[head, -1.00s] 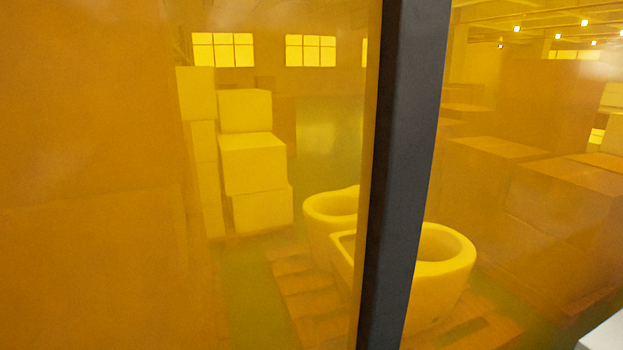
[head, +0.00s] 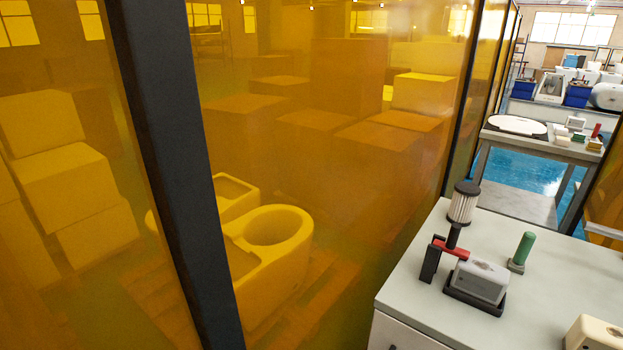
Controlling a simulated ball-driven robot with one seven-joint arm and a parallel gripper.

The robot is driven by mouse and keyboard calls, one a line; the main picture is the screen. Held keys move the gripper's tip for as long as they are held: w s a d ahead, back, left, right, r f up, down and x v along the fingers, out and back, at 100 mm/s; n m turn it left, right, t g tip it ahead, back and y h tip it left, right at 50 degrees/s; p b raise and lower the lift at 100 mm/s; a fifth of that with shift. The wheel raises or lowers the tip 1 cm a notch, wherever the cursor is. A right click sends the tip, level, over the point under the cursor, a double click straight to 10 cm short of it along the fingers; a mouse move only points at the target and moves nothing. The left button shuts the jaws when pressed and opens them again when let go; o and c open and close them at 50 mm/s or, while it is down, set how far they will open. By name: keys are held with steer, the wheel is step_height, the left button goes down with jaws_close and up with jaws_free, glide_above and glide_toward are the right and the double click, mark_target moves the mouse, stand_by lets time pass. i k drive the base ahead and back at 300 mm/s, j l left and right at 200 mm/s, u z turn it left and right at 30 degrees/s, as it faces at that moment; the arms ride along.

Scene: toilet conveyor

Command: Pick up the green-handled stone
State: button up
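An upright green handle on a small grey base, which looks like the green-handled stone (head: 522,250), stands on the light grey cabinet top (head: 560,290) at the lower right of the head view. It is just right of a grey box-shaped device in a black holder. Another small green item shows on a farther table, too small to tell what it is. My gripper is not in view.
Near the stone are the grey device (head: 481,281), a black-and-red stand with a ribbed cylinder (head: 463,205), and a cream box (head: 595,338). Orange translucent panels with a dark post (head: 178,170) fill the left. A farther table (head: 540,145) holds a white disc.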

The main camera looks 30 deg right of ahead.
mark_target(517, 265)
steer(key=k+z, duration=0.1)
steer(key=z, duration=0.35)
steer(key=k+z, duration=0.15)
steer(key=z, duration=0.25)
steer(key=k+z, duration=0.1)
steer(key=z, duration=0.35)
